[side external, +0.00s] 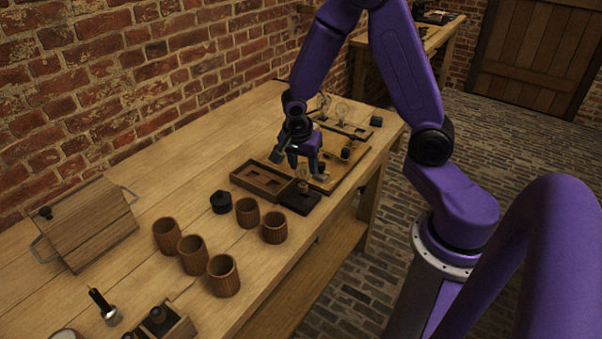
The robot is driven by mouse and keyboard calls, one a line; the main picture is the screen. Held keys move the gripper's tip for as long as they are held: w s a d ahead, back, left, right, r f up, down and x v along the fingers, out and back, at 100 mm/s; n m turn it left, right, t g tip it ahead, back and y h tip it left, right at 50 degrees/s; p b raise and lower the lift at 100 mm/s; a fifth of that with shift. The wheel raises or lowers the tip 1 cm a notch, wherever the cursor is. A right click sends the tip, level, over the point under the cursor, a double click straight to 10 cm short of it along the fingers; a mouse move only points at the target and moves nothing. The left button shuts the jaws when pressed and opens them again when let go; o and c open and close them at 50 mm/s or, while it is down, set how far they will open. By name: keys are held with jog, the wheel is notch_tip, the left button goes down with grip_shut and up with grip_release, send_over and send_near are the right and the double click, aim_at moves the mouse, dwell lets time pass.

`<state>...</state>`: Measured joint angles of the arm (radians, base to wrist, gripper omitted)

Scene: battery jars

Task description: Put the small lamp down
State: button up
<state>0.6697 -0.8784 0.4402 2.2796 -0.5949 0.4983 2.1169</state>
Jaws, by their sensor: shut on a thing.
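My gripper (305,166) points down over the front part of the wooden board (343,178) on the bench. It is shut on the small lamp (303,184), whose pale glass and dark lower part show just below the fingers. The lamp is over or at the small dark block (299,201) in front of the board; I cannot tell whether it touches. The fingers hide part of the lamp. Two other glass bulbs (342,110) stand behind my gripper, near a wooden strip (345,128).
A shallow wooden tray with compartments (262,180) lies left of my gripper. Several brown jars (223,275) and a black lidded pot (221,202) stand nearer the camera. A wooden box with handles (85,225) is at the left. The bench between box and tray is clear.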

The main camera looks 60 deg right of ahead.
aim_at(301, 174)
jog(key=shift+w+f, duration=0.25)
jog(key=shift+f, duration=0.1)
jog(key=shift+w+f, duration=0.15)
jog(key=shift+f, duration=1.5)
jog(key=shift+f, duration=0.15)
jog(key=o, duration=1.2)
jog(key=w+v, duration=0.1)
jog(key=v, duration=1)
jog(key=s+a+r+n+y, duration=0.1)
jog(key=s+a+r+n, duration=0.2)
jog(key=s+n, duration=0.9)
jog(key=s+a+r+n+y, duration=0.2)
jog(key=s+a+n, duration=0.5)
jog(key=s+n, duration=0.5)
jog(key=r+n, duration=0.1)
jog(key=n, duration=0.3)
jog(key=shift+y, duration=0.3)
